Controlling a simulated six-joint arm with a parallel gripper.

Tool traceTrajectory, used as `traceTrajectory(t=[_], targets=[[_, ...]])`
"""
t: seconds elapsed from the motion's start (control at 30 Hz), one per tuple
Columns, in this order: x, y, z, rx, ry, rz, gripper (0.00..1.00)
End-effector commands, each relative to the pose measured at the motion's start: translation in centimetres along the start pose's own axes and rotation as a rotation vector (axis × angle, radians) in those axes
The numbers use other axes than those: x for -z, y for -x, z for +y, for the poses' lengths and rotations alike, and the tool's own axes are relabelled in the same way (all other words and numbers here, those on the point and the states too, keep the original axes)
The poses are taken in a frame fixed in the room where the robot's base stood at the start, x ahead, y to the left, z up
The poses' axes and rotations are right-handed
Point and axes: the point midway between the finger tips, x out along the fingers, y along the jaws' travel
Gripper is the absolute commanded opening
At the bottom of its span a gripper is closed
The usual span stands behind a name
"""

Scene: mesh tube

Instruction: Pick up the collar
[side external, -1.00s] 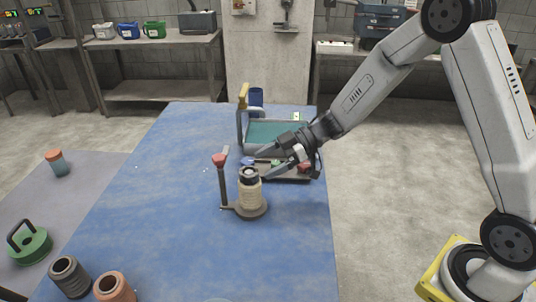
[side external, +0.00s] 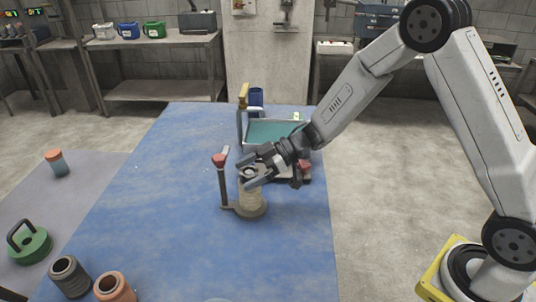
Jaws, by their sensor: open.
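A grey collar-like ring (side external: 249,173) shows at the top of the tube, partly hidden by my gripper. My gripper (side external: 250,174) is open, its two fingers reaching in from the right at the height of the tube's top, one on the far side and one on the near side of the ring. I cannot tell whether the fingers touch it.
A post with a red top (side external: 219,160) rises from the base just left of the tube. A teal tray (side external: 272,132) lies behind, with a dark tray partly hidden by my gripper. Dark and orange spools (side external: 70,276) stand at the front left. The blue table (side external: 160,180) is clear at left.

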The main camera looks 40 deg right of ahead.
Motion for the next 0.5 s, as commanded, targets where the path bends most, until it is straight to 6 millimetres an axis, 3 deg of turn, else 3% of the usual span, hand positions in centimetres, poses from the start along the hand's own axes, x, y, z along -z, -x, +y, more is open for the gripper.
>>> traceTrajectory(t=[0.1,0.13,0.4,0.43,0.5], targets=[[0.01,0.02,0.0,0.0,0.0,0.0,1.0],[0.01,0.02,0.0,0.0,0.0,0.0,0.94],[0.01,0.03,0.0,0.0,0.0,0.0,0.08],[0.01,0.03,0.0,0.0,0.0,0.0,0.0],[0.04,0.03,0.02,0.0,0.0,0.001,0.0]])
